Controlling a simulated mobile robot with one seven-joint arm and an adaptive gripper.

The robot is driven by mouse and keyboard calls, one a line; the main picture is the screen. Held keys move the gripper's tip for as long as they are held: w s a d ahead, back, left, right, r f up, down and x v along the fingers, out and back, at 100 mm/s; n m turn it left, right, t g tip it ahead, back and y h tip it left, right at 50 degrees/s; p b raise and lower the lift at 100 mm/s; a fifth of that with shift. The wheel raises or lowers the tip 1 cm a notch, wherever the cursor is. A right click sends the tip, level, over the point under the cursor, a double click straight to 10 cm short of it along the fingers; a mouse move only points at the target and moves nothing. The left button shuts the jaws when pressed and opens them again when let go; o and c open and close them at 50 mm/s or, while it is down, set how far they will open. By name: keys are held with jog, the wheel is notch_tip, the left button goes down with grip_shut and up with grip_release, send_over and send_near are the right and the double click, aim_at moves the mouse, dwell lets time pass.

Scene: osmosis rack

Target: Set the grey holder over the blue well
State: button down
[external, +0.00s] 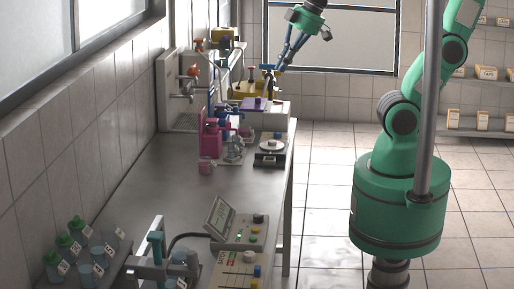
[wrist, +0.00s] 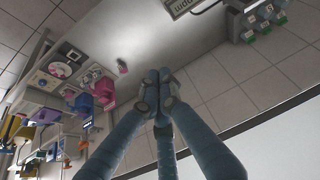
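My gripper (external: 281,65) hangs high above the far end of the bench, beside the window, with its blue fingers pointing down and left. In the wrist view the fingertips of my gripper (wrist: 158,90) meet, and no object shows between them. I cannot pick out the grey holder or the blue well with certainty. Small blue parts (external: 246,131) stand among the equipment at the far end of the bench, below my gripper. Blue pieces (wrist: 85,104) also show at the left of the wrist view, too small to tell apart.
The bench (external: 150,175) has clear room in its middle. A pink container (external: 210,139), a small pink cup (external: 205,166) and a balance (external: 270,148) stand toward the far end. A control box (external: 240,230) and several green-capped bottles (external: 76,228) are near. A window wall is behind.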

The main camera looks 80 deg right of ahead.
jog(key=w+a+r+n+g+y+p, duration=0.1)
jog(key=w+a+r+n+p, duration=0.25)
jog(key=w+a, duration=0.9)
jog(key=w+a+f+n+g+y+p, duration=0.15)
jog(key=w+a, duration=0.25)
jog(key=a, duration=0.5)
jog(key=w+a+f+n+h, duration=0.1)
jog(key=w+a+f+n, duration=0.15)
jog(key=a, duration=0.65)
jog(key=s+a+f+n+p, duration=0.1)
jog(key=a+f, duration=0.4)
jog(key=a, duration=0.7)
jog(key=s+a+f+n+g+p, duration=0.1)
jog(key=a+f, duration=0.5)
jog(key=a, duration=0.6)
jog(key=s+a+f+n+g+y+p, duration=0.1)
jog(key=a+f, duration=0.5)
jog(key=a, duration=0.6)
jog(key=shift+n+p, duration=0.85)
jog(key=shift+n, duration=0.4)
jog(key=shift+f, duration=0.1)
notch_tip(320, 180, down, 9)
jog(key=p, duration=0.1)
jog(key=shift+d+f, duration=0.2)
jog(key=shift+d, duration=0.2)
